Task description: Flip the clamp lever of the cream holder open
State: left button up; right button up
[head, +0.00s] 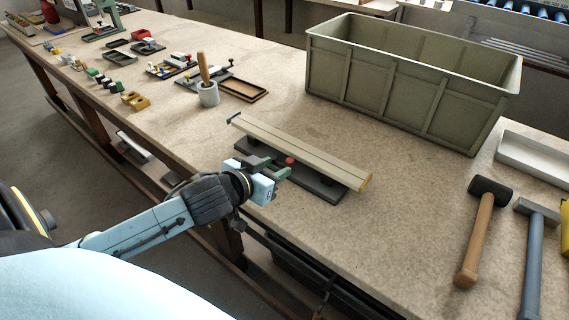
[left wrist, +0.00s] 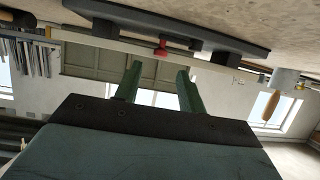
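A long cream profile (head: 300,150) lies along a dark holder base (head: 318,184) near the table's front edge. A red knob (head: 290,161), apparently the clamp lever's end, shows on the holder's near side. In the left wrist view, the red knob (left wrist: 160,51) stands out between two dark blocks of the base (left wrist: 180,27), in front of the cream profile (left wrist: 110,46). My left gripper (head: 272,167) is at the holder's near side. Its green fingers (left wrist: 158,82) are spread with nothing between them, pointing towards the knob. I cannot tell whether they touch it. My right gripper is not in view.
A large grey-green crate (head: 410,85) stands behind the holder. A grey cup with a wooden-handled tool (head: 208,95) stands to the left, near small trays. A mallet (head: 478,225) and a hammer (head: 538,250) lie at right. The table between holder and mallet is clear.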

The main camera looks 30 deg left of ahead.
aim_at(289, 161)
pick_arm(q)
jog(key=x, duration=0.4)
jog(key=shift+w+f+b, duration=0.15)
jog(key=shift+w+b, duration=0.1)
jog(key=shift+b, duration=0.05)
jog(key=shift+w+d+f, duration=0.1)
jog(key=shift+w, duration=0.2)
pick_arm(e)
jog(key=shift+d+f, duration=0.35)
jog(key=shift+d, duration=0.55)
pick_arm(q)
grip_shut()
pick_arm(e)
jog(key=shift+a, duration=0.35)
